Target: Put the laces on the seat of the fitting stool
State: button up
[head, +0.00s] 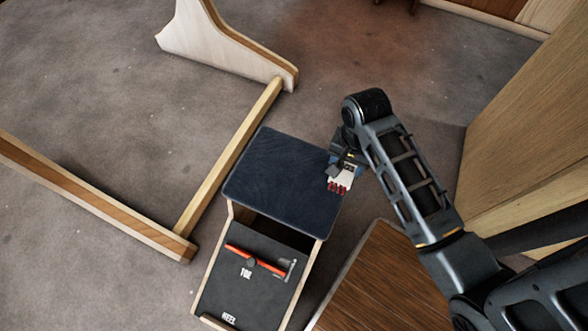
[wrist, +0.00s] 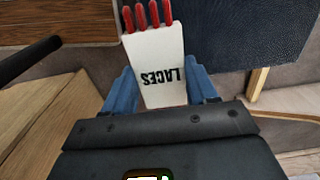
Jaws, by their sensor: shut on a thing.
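The laces are a white packet (wrist: 155,62) with dark LACES lettering and several red tips at one end. My gripper (wrist: 162,92) is shut on the packet, with a blue finger on each side of it. In the head view, the packet (head: 340,176) shows at the right edge of the fitting stool's dark blue seat (head: 280,182), beneath my gripper (head: 346,165). The seat is otherwise bare and also shows in the wrist view (wrist: 250,40), beyond the packet to the right. I cannot tell whether the packet touches the seat.
The stool's sloped dark foot rest (head: 247,285), marked TOE and HEEL, carries an orange bar (head: 255,260). A brown wooden surface (head: 375,290) is close to the right of the stool. A wooden frame rail (head: 230,155) runs to its left. A wooden cabinet (head: 530,130) stands at right.

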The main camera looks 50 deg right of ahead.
jog(key=b, duration=0.2)
send_over(304, 171)
notch_tip(304, 171, down, 7)
jog(key=shift+r, duration=0.1)
jog(key=shift+f+b, duration=0.8)
jog(key=shift+f, duration=1.2)
jog(key=shift+f, duration=0.1)
jog(key=o, duration=1)
